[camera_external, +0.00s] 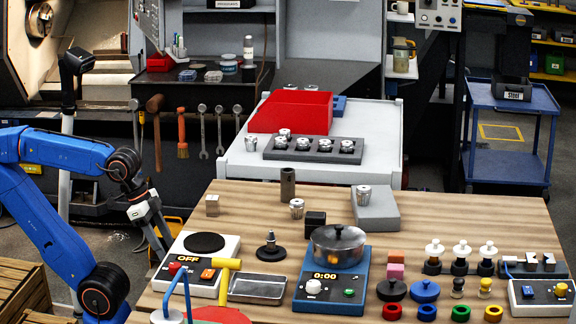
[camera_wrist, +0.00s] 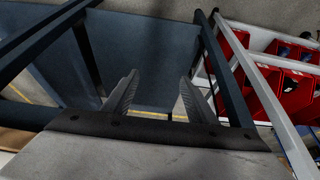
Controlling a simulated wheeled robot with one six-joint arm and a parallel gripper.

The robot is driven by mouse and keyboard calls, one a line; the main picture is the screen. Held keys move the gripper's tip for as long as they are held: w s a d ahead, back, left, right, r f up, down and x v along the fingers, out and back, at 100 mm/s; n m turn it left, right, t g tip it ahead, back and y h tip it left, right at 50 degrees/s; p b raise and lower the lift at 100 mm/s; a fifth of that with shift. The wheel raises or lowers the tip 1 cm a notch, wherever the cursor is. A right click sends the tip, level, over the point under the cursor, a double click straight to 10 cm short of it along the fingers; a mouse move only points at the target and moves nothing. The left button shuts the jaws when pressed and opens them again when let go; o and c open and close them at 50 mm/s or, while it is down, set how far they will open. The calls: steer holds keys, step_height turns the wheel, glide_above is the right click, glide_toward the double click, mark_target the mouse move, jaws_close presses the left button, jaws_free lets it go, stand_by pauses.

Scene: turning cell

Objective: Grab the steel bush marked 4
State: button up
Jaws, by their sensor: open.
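Several small steel bushes with pale tops show in the external view; their markings are too small to read, so I cannot tell which is 4. One steel bush (camera_external: 297,208) stands on the wooden table (camera_external: 240,200). Another steel bush (camera_external: 364,192) is at the grey block (camera_external: 380,212). More sit in or around a dark rack (camera_external: 312,154) on the white cart, including a bush (camera_external: 251,144) left of it. My gripper (camera_external: 160,243) is open and empty at the table's left side, apart from all bushes; its spread fingers (camera_wrist: 158,82) show in the wrist view.
The table holds a hot plate (camera_external: 204,243), a pot (camera_external: 338,246) on a blue scale, a dark cylinder (camera_external: 288,185), a wooden cube (camera_external: 212,205) and several coloured parts at right. A red bin (camera_external: 290,110) stands on the white cart (camera_external: 245,163). The table's back left is fairly clear.

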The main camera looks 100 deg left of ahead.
step_height(320, 180, up, 37)
steer(key=m+g, duration=0.4)
steer(key=m, duration=1.2)
glide_above(288, 186)
steer(key=s, duration=0.2)
steer(key=shift+m+g, duration=0.4)
steer(key=shift+m, duration=0.2)
steer(key=f, duration=0.6)
steer(key=w+a+f, duration=0.1)
steer(key=f, duration=0.5)
steer(key=w+a+f, duration=0.1)
steer(key=f, duration=0.5)
steer(key=shift+s+d+f, duration=0.1)
steer(key=shift+f, duration=1.25)
steer(key=shift+s+f, duration=0.1)
steer(key=shift+f, duration=1.2)
steer(key=shift+c, duration=0.7)
